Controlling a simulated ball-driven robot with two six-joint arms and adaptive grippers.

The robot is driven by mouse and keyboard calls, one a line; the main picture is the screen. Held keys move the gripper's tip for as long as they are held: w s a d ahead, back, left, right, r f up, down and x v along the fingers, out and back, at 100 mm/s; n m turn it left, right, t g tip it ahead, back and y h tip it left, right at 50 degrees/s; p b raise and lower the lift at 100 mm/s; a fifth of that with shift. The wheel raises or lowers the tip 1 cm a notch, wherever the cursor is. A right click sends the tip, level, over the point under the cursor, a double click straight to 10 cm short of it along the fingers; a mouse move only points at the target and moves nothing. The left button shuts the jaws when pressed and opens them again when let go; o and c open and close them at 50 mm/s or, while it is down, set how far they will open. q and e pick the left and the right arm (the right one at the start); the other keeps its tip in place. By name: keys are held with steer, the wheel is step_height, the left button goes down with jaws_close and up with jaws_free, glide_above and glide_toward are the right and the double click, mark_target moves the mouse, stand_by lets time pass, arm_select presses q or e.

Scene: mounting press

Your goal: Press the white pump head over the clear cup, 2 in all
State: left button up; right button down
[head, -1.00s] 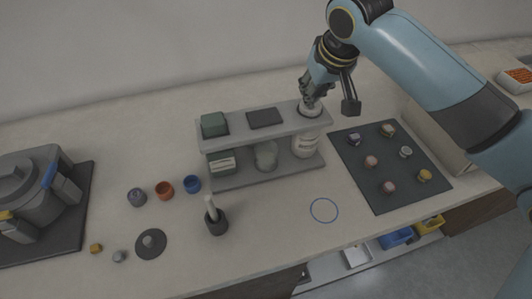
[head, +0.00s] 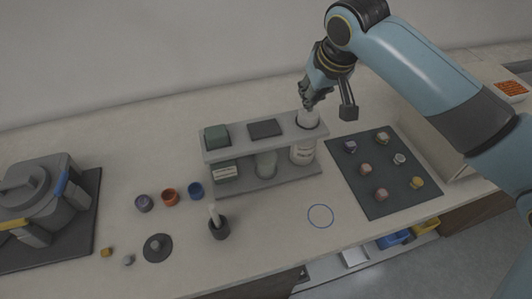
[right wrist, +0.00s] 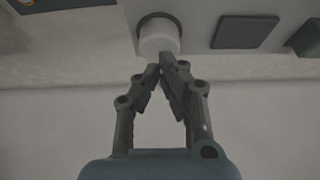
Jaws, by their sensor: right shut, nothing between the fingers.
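The white pump head (head: 307,119) stands up through the right-hand hole of a grey rack's top shelf. It also shows in the right wrist view (right wrist: 159,38), inside a dark ring. A pale labelled bottle (head: 302,153) is below it. The clear cup (head: 265,164) stands on the lower shelf, under the dark square pad (head: 265,128). My right gripper (head: 306,105) is shut and empty, its fingertips together right at the pump head. In the right wrist view its fingertips (right wrist: 160,66) meet at the head's near edge; whether they touch is unclear. My left gripper is out of view.
A dark mat (head: 385,195) with several small pieces lies to the right. A blue ring (head: 320,216) marks clear table in front. A dark holder (head: 219,229) stands front left.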

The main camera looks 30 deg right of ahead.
step_height(320, 180, up, 3)
steer(key=shift+f+p, duration=0.2)
steer(key=shift+p, duration=0.45)
steer(key=shift+r, duration=0.35)
step_height(320, 180, up, 3)
steer(key=shift+f, duration=0.1)
